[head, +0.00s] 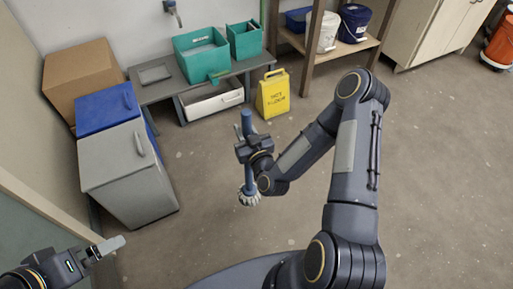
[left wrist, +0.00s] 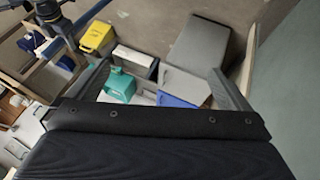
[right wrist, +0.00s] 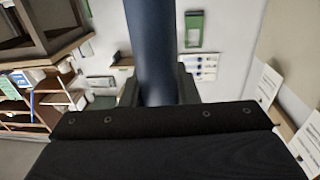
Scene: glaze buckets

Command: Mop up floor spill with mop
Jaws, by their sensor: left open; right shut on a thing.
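The mop is upright in front of me, with a blue handle (head: 246,122) and a pale, stringy mop head (head: 249,197) at its lower end. My right gripper (head: 246,149) is shut around the handle above the mop head. The handle (right wrist: 151,45) also runs between the fingers in the right wrist view. I cannot tell whether the mop head touches the floor (head: 260,225). I cannot make out a spill; my right arm hides part of the floor. My left gripper (head: 108,246) is open and empty at the lower left, and its spread fingers show in the left wrist view (left wrist: 162,82).
A grey bin (head: 128,172), blue bin (head: 106,108) and cardboard box (head: 82,78) line the left. A low bench (head: 158,92) holds teal tubs (head: 200,55). The floor at the right is open.

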